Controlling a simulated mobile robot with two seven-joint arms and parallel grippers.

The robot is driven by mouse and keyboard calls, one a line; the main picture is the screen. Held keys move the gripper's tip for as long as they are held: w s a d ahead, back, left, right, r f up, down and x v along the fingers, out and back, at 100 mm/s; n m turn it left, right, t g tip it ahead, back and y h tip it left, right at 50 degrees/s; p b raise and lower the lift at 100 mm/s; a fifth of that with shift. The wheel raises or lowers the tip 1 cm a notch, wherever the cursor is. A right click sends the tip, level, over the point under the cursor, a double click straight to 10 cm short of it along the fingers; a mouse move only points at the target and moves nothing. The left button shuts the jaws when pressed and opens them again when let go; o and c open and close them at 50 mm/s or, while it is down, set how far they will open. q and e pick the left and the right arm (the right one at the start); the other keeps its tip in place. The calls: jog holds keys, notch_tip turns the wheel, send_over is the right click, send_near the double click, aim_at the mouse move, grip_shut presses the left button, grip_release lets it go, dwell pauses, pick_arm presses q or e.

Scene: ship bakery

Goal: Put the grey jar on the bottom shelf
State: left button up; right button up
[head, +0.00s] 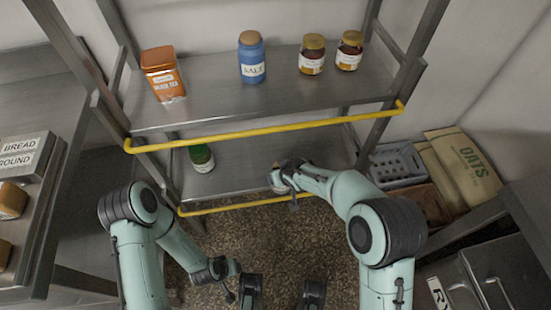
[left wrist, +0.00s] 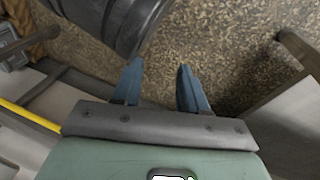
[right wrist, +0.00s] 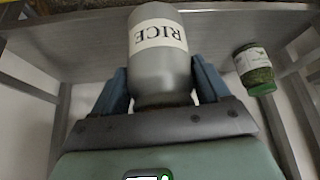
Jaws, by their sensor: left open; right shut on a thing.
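The grey jar (right wrist: 160,80) labelled RICE is between the fingers of my right gripper (right wrist: 162,88), which is shut on it. In the head view the jar (head: 276,181) is mostly hidden by my right gripper (head: 284,177), at the front edge of the bottom shelf (head: 240,158). In the right wrist view the lower shelf surface (right wrist: 90,40) lies right by the jar's base; I cannot tell whether they touch. My left gripper (left wrist: 158,88) is open and empty above the speckled floor, low in the head view.
A green-lidded jar (head: 201,158) stands at the left of the bottom shelf. Yellow rails (head: 270,131) cross both shelf fronts. The upper shelf (head: 210,105) holds an orange tin (head: 163,75), a blue jar (head: 251,58) and two brown jars (head: 312,55). Crates and an oats sack (head: 462,165) stand right.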

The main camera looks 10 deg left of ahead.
jog(key=w+a+b, duration=0.3)
jog(key=w, duration=0.7)
jog(key=f, duration=0.2)
jog(key=f+b, duration=0.1)
jog(key=f, duration=0.1)
jog(key=f+b, duration=0.1)
jog(key=f, duration=0.2)
jog(key=shift+w+a, duration=0.25)
jog(key=shift+w, duration=0.15)
pick_arm(q)
jog(key=s+a+f+g, duration=0.1)
jog(key=s+f+g, duration=0.3)
jog(key=s+f, duration=0.3)
jog(key=s, duration=0.3)
jog(key=shift+s+a+f+n, duration=0.15)
jog(key=shift+s+a+n, duration=0.05)
jog(key=shift+s+n, duration=0.2)
